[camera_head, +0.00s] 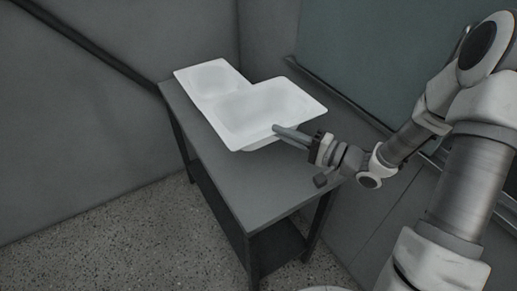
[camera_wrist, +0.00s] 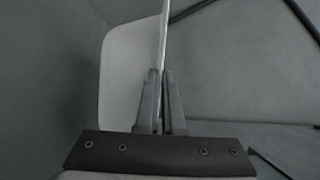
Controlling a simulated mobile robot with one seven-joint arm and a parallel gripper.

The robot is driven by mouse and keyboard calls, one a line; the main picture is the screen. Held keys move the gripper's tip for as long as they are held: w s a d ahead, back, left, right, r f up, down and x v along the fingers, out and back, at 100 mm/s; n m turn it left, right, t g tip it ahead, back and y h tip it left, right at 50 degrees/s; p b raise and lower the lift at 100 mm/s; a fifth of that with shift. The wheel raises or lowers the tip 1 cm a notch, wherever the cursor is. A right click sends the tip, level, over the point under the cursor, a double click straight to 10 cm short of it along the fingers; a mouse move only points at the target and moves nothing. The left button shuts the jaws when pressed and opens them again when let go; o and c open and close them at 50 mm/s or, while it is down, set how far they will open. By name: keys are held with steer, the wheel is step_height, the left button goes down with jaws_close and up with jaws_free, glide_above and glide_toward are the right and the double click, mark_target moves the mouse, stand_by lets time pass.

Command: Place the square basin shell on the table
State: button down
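Two white basin shells show in the head view. The nearer, broader one, which I take as the square basin shell (camera_head: 262,104), is over the table (camera_head: 262,186), its hollow facing up. My gripper (camera_head: 277,130) reaches from the right to its front right rim. In the wrist view the fingers (camera_wrist: 161,85) are close together on the thin edge of a white shell (camera_wrist: 127,75). The other shell (camera_head: 212,77) is at the far left end of the table, partly hidden behind the nearer one. I cannot tell whether the nearer shell touches the table or the other shell.
The near part of the grey tabletop is bare. The table has a lower shelf (camera_head: 275,247). Walls stand close behind and to the right, with a dark rail (camera_head: 335,95) along the right wall. Speckled floor (camera_head: 110,240) lies open at the left.

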mark_target(257, 148)
steer(key=a+f, duration=0.1)
steer(key=a+f+b, duration=0.1)
steer(key=a, duration=0.1)
steer(key=w+a+f, duration=0.1)
steer(key=a, duration=0.1)
steer(key=shift+a+f, duration=0.1)
steer(key=shift+f+b, duration=1.1)
steer(key=shift+f, duration=0.9)
steer(key=c, duration=1)
jaws_free()
steer(key=shift+c, duration=0.2)
